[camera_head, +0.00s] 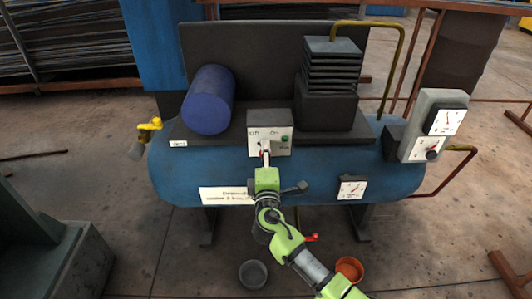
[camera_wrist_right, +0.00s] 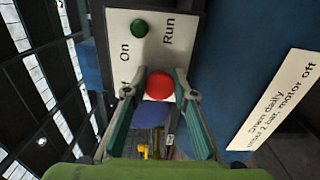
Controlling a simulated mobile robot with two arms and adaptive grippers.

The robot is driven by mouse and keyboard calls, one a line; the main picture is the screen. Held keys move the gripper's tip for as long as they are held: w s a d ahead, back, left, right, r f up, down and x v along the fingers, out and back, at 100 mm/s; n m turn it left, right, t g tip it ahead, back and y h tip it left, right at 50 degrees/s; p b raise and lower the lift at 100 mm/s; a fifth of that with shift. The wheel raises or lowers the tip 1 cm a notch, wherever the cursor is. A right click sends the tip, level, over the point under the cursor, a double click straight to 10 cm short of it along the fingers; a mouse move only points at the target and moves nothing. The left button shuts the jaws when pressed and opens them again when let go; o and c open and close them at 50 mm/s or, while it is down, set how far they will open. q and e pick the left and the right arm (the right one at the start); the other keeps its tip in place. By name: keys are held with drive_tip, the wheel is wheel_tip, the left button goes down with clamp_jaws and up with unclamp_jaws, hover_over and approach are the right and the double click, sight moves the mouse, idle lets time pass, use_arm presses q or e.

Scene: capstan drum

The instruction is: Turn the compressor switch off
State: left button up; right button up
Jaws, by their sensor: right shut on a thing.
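The blue compressor (camera_head: 330,165) carries a pale switch box (camera_head: 285,145) on its front. The box has "Off" on the left, "On" on the right and a green lamp (camera_wrist_right: 140,28) beside "Run". My right gripper (camera_head: 265,157) reaches up to the box and is shut on the red switch knob (camera_wrist_right: 160,85). In the wrist view the knob sits between the two fingertips (camera_wrist_right: 161,88), level with the partly hidden "Off" label. In the head view the gripper mostly hides the lever. My left gripper is not in view.
A blue cylinder (camera_head: 209,100) and a finned dark pump block (camera_head: 330,80) sit on top. Gauges (camera_head: 445,121) stand at the right, a yellow valve (camera_head: 150,125) at the left. A grey pot (camera_head: 253,274) and an orange pot (camera_head: 350,268) are on the floor below.

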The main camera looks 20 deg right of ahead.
drive_tip(key=o, duration=1.1)
drive_tip(key=shift+s, duration=0.1)
drive_tip(key=v, duration=1.2)
